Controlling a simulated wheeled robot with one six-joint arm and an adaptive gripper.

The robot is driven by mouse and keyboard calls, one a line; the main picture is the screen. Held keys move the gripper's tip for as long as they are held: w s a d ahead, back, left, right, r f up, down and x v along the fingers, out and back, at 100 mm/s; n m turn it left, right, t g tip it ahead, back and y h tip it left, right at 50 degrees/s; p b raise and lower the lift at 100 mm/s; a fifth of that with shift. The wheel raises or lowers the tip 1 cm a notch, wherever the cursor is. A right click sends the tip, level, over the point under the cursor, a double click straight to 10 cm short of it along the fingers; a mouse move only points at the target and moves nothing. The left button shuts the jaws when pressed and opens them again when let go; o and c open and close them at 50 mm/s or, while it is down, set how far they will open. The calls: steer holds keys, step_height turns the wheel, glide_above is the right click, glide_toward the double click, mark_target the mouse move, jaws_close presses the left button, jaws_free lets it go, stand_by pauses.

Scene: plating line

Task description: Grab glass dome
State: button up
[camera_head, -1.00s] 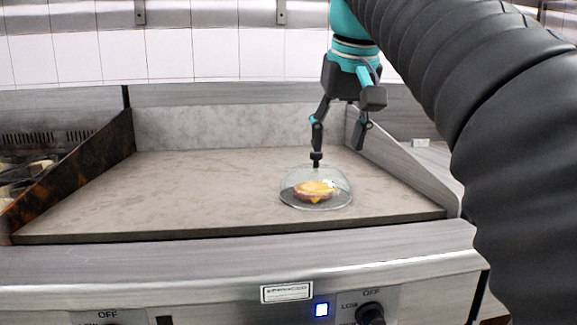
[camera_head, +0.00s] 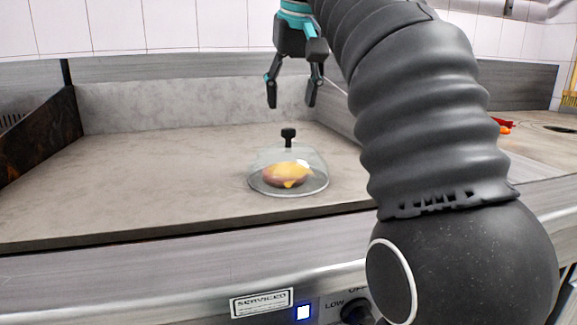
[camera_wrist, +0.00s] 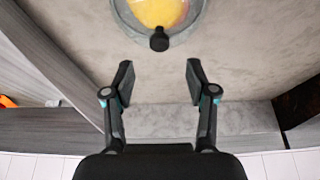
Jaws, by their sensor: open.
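The glass dome (camera_head: 262,160) is clear with a black knob (camera_head: 288,137) on top. It stands upright on the griddle and covers a patty with a yellow topping (camera_head: 287,174). My gripper (camera_head: 291,105) is open and empty, in the air above and apart from the knob. In the wrist view the open fingers (camera_wrist: 160,75) show with a gap between them. The knob (camera_wrist: 159,40) lies beyond the fingertips, roughly in line with the gap. The dome (camera_wrist: 192,32) is partly cut off at the top of that view.
The flat griddle top (camera_head: 150,175) is clear around the dome. A raised wall (camera_head: 190,100) runs along its back, and a dark rusty side guard (camera_head: 40,135) stands at the left. A counter with red and orange items (camera_head: 504,125) is at the right.

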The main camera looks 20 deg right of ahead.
mark_target(289, 129)
steer(key=shift+b+x, duration=1.4)
steer(key=shift+x, duration=2.5)
steer(key=shift+s, duration=0.1)
steer(key=shift+c, duration=0.3)
jaws_close()
